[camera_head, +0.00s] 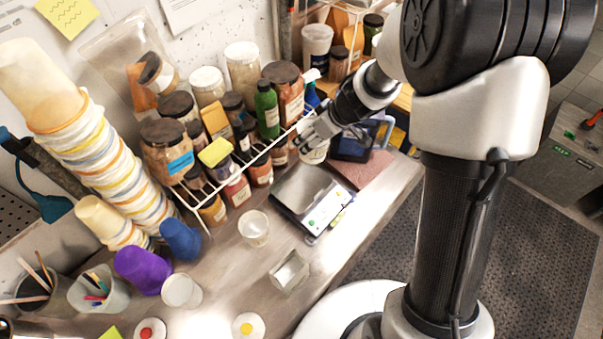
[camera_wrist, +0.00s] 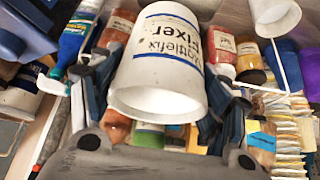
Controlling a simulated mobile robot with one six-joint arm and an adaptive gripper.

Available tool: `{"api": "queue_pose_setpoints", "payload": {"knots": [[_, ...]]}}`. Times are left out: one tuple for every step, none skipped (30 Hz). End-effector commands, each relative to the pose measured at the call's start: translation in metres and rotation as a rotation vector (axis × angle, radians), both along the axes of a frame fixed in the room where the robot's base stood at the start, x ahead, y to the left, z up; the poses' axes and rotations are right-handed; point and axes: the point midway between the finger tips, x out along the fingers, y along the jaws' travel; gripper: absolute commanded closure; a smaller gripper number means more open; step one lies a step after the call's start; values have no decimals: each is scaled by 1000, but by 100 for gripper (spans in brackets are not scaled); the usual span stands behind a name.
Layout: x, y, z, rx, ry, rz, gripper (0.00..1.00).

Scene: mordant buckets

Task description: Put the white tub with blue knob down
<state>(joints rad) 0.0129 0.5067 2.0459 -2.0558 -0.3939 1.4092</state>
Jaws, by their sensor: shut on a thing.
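A white tub (camera_wrist: 158,70) with blue bands and dark lettering fills the middle of the wrist view. My gripper (camera_head: 310,142) is shut on it, with dark fingers on both sides of the tub. In the head view only a small pale part of the tub (camera_head: 315,156) shows below the fingers, by the front of the wire rack and behind the scale. No blue knob can be made out in either view. I cannot tell whether the tub's base touches the bench.
A scale (camera_head: 312,197) lies on the bench just in front of my gripper. A wire rack (camera_head: 247,166) crowded with jars and bottles stands to the left. A clear cup (camera_head: 254,228) and a metal weighing boat (camera_head: 289,272) stand nearer.

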Motion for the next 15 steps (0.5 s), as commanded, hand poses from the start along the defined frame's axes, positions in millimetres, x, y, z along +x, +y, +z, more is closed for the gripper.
{"api": "queue_pose_setpoints", "payload": {"knots": [[1, 7, 16, 0, 0, 40, 58], [1, 11, 20, 0, 0, 64, 58], [2, 16, 25, -1, -1, 92, 58], [2, 19, 28, 0, 0, 111, 58], [2, 22, 30, 0, 0, 128, 58], [2, 24, 33, 0, 0, 149, 58], [2, 26, 35, -1, -1, 162, 58], [2, 27, 36, -1, -1, 172, 58], [2, 29, 37, -1, 0, 184, 58], [2, 30, 37, 0, 0, 191, 58], [1, 31, 37, 0, 0, 197, 58], [1, 31, 35, 0, 0, 203, 58], [1, 32, 32, 0, 0, 205, 58], [1, 32, 27, 0, 0, 206, 58], [1, 32, 19, 1, 1, 206, 58]]}}
